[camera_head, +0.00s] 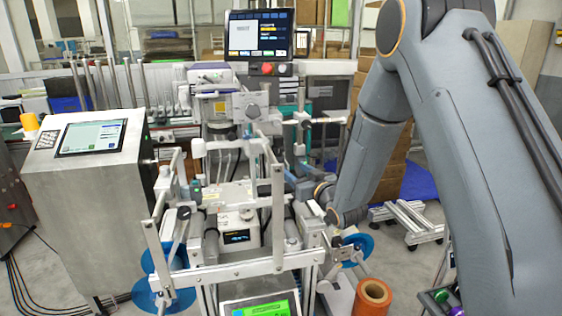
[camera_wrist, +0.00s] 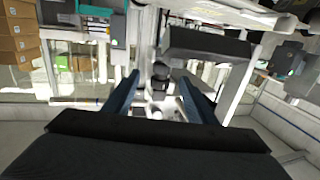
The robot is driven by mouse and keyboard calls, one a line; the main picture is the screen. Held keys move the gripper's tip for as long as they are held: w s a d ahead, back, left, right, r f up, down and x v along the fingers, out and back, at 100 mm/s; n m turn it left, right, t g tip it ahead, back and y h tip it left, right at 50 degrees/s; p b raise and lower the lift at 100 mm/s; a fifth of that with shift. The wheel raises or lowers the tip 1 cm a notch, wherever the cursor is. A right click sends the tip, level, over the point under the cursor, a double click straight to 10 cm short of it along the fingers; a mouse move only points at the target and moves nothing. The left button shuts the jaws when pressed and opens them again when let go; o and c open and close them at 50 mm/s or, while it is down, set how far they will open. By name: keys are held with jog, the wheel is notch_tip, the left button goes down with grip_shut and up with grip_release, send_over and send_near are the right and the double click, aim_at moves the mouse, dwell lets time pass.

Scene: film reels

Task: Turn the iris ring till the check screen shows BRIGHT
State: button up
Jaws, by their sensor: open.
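My gripper (camera_wrist: 159,78) is open in the wrist view, its two dark fingers apart. A small dark rounded part (camera_wrist: 160,70) of the machine shows beyond and between the fingertips; I cannot tell whether it is the iris ring. Nothing appears held. In the head view my arm reaches down to the right side of the machine, and the fingers are too small to make out. A screen with a green panel (camera_head: 262,309) is at the bottom edge, partly cut off. A small dark display (camera_head: 237,237) is on a white box. I cannot read BRIGHT on any screen.
A large monitor (camera_head: 258,34) stands above the machine, with a red button below it. A steel cabinet with a screen (camera_head: 91,137) stands at left. Blue reels (camera_head: 352,249) and an orange roll (camera_head: 372,297) are low at right. Upright metal bars (camera_head: 278,215) crowd the middle.

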aim_at(282, 160)
jog(key=shift+w+a+r, duration=0.1)
jog(key=shift+w+a, duration=0.2)
jog(key=shift+a, duration=0.2)
jog(key=shift+p+x, duration=0.95)
jog(key=shift+x, duration=2.6)
jog(key=shift+r, duration=0.1)
jog(key=c, duration=1)
jog(key=shift+w+d+n+y+b, duration=0.2)
jog(key=shift+n+y+b, duration=0.3)
jog(key=shift+y+b, duration=0.25)
jog(key=shift+c, duration=0.2)
jog(key=shift+n+g+y+b, duration=0.4)
jog(key=shift+g+y+b, duration=0.05)
jog(key=shift+g, duration=0.15)
jog(key=shift+s+y, duration=0.1)
jog(key=shift+y, duration=0.2)
